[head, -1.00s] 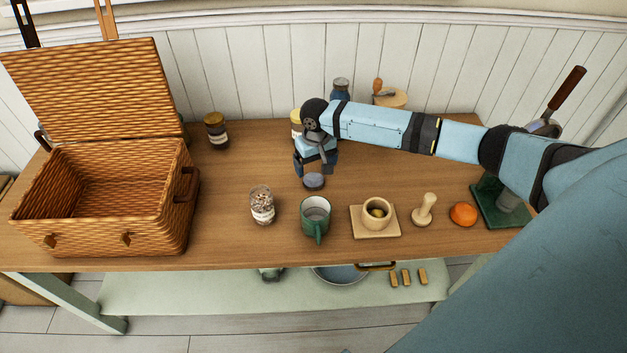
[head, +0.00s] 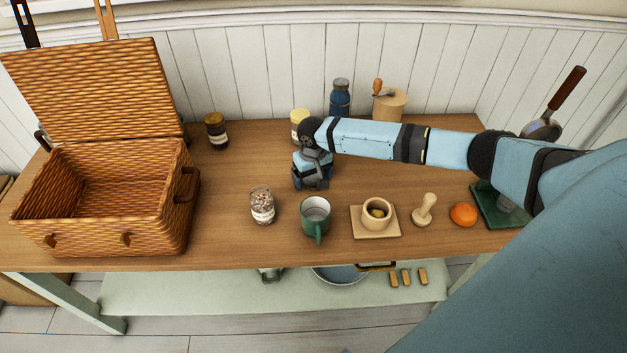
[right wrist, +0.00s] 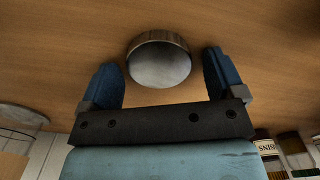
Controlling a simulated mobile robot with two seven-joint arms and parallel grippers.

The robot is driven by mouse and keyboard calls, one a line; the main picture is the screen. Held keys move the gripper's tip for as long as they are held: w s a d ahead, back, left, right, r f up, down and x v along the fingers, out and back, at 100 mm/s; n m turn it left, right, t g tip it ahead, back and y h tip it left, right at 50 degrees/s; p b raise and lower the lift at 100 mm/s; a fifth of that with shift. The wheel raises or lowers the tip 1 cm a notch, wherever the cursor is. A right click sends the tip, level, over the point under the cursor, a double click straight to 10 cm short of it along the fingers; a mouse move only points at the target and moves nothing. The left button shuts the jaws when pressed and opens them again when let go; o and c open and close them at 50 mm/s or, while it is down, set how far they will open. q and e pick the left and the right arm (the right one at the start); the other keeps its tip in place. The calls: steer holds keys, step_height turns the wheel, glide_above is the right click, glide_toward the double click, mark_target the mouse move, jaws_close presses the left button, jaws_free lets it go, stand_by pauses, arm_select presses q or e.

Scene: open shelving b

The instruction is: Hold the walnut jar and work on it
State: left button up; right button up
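The walnut jar (head: 262,207) is a clear glass jar with brown pieces inside and a pale label. It stands upright on the wooden table, left of the green mug, and no gripper touches it. My right gripper (head: 313,185) is low over the table behind the mug. In the right wrist view, my right gripper (right wrist: 163,85) is open, with its blue fingers either side of a round grey metal lid (right wrist: 159,62). Gaps show between the lid and both fingers. The gripper hides this lid in the head view. My left gripper is not in view.
An open wicker basket (head: 180,225) fills the table's left end. A green mug (head: 316,215), a mortar (head: 376,212), a wooden pestle (head: 424,208) and an orange (head: 463,214) line the front. A dark jar (head: 216,130) and blue bottle (head: 340,98) stand behind.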

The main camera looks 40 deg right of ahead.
mark_target(313, 178)
steer(key=c, duration=0.8)
step_height(313, 178, up, 20)
steer(key=shift+p, duration=0.3)
